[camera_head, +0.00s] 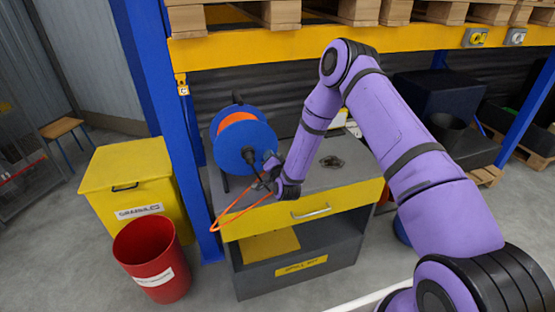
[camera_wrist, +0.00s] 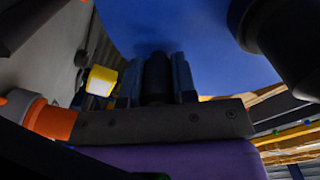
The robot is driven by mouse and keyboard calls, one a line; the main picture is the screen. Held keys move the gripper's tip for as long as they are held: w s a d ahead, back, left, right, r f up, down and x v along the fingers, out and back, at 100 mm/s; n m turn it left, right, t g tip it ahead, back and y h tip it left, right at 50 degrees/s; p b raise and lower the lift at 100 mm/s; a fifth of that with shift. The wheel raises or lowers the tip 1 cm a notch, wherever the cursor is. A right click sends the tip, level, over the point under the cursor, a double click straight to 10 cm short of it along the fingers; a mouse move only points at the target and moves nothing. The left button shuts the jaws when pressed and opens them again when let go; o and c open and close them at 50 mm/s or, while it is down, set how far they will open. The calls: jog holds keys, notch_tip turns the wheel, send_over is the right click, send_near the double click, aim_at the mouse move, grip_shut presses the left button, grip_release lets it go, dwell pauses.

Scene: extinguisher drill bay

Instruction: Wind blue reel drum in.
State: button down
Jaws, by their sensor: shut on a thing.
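The blue reel drum (camera_head: 232,150) stands on the grey top of a yellow-fronted cabinet in the head view, with orange hose (camera_head: 238,118) wound between its discs. A loop of orange hose hangs from it over the cabinet's front edge. My gripper (camera_head: 264,174) is at the lower right of the drum's near disc. In the wrist view the blue disc (camera_wrist: 205,45) fills the top, and my gripper is shut on a dark crank knob (camera_wrist: 156,78) standing in front of it. In the head view my gripper hides the knob.
The cabinet (camera_head: 350,200) has a drawer handle and an open lower shelf. A small dark object (camera_head: 331,161) lies on its top. A blue rack post (camera_head: 180,150) stands close left. A yellow bin (camera_head: 130,180) and a red bin (camera_head: 152,262) are further left. A yellow beam crosses above.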

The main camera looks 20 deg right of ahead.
aim_at(245, 169)
jog(key=f+m, duration=0.1)
jog(key=a+m, duration=0.1)
jog(key=f+m, duration=0.1)
jog(key=shift+a+f+m, duration=0.25)
jog(key=shift+f+m, duration=0.1)
jog(key=shift+m, duration=0.05)
jog(key=a+f+m, duration=0.1)
jog(key=a+m, duration=0.1)
jog(key=m, duration=0.1)
jog(key=shift+a+f+m, duration=0.15)
jog(key=shift+f+m, duration=0.15)
jog(key=shift+f, duration=0.05)
jog(key=shift+a+f+m, duration=0.35)
jog(key=shift+a+m, duration=0.3)
jog(key=shift+m, duration=0.25)
jog(key=a+m, duration=0.2)
jog(key=shift+f+m, duration=0.2)
jog(key=shift+m, duration=0.1)
jog(key=shift+a+m, duration=1)
jog(key=shift+m, duration=0.2)
jog(key=shift+a+r+m, duration=0.15)
jog(key=shift+a+m, duration=0.25)
jog(key=shift+m, duration=0.1)
jog(key=shift+w, duration=0.1)
